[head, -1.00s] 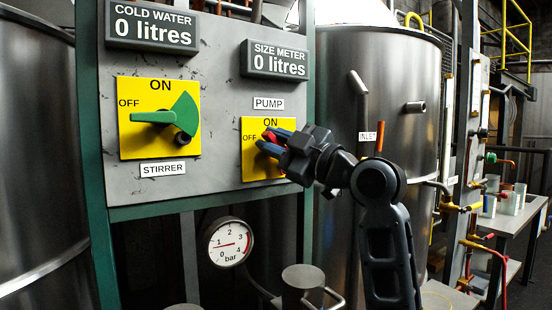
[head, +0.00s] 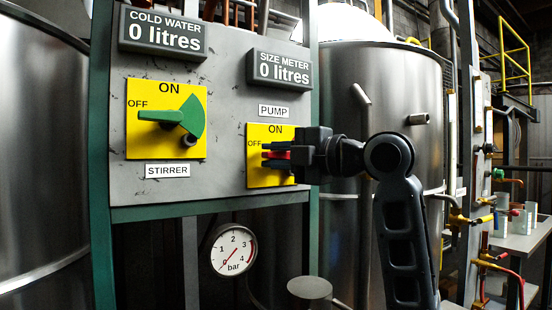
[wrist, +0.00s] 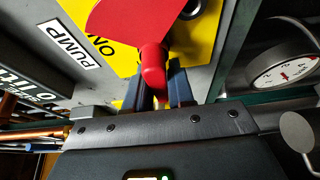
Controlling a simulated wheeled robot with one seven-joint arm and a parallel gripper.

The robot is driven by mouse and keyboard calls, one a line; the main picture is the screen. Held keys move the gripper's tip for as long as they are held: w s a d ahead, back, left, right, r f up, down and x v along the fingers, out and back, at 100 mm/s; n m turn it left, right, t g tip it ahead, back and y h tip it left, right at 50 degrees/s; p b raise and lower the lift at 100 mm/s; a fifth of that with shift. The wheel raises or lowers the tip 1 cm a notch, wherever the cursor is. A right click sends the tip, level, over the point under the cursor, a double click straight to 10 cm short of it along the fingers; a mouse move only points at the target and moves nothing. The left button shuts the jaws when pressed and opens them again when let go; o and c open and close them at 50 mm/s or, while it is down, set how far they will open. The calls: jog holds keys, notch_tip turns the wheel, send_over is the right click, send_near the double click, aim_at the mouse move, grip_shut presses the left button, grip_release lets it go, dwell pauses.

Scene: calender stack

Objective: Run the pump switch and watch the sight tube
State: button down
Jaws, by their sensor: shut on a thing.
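The pump switch is a red handle (head: 277,156) on a yellow plate (head: 259,181) marked ON and OFF, under a PUMP label (head: 274,111). My gripper (head: 272,155) reaches in from the right, its blue fingers above and below the handle, shut on it. The handle looks roughly level, towards the OFF side, though the gripper hides part of it. The wrist view shows the red handle (wrist: 153,70) between the fingers (wrist: 160,88). The size meter (head: 283,70) reads 0 litres. A narrow upright fitting (head: 478,125) right of the tank may be the sight tube; I cannot read a level.
The green stirrer switch (head: 175,117) points to OFF at left. The cold water display (head: 163,32) reads 0 litres. A bar gauge (head: 234,250) below the panel has its needle near 0. A steel tank (head: 350,110) stands behind my arm.

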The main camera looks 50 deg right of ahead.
jog(key=shift+f, duration=0.1)
dwell(0.4)
jog(key=c, duration=1.1)
grip_release()
jog(key=shift+o, duration=0.2)
jog(key=s, duration=0.7)
jog(key=shift+s+d, duration=0.4)
